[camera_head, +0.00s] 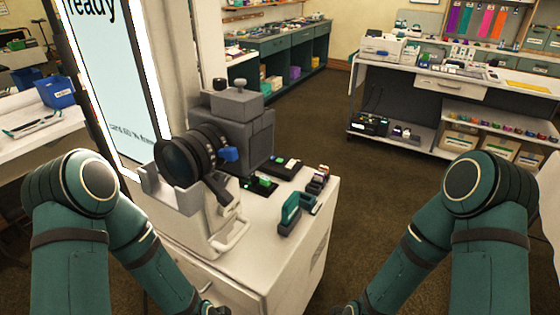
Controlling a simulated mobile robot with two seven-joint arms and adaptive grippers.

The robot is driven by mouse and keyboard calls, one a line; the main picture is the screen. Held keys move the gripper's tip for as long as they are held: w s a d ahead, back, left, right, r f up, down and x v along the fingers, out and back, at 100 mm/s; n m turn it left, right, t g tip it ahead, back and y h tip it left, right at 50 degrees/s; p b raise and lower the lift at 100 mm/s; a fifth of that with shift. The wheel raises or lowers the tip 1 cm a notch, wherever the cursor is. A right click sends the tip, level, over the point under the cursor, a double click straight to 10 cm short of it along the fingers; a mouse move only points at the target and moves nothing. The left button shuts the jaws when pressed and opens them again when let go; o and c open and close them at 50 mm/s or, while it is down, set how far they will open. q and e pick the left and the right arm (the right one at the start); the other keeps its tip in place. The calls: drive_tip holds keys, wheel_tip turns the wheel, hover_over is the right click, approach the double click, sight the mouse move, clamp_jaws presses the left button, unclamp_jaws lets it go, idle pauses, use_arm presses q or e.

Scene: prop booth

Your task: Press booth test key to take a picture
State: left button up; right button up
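A large dark camera (238,132) with a black lens stands on a grey mount on the white cabinet (275,255). A blue part (228,154) sticks out beside the lens. A tall lit screen (112,70) at the left shows the word "ready". My two arms reach down toward the cabinet front and run out of the picture at the bottom edge, so both grippers are out of view.
A green handled tool (297,212) and small dark items (318,180) lie on the cabinet's right side. A blue bin (56,91) stands on the left table. A white workbench (455,90) stands back right. Brown floor (365,185) is open right of the cabinet.

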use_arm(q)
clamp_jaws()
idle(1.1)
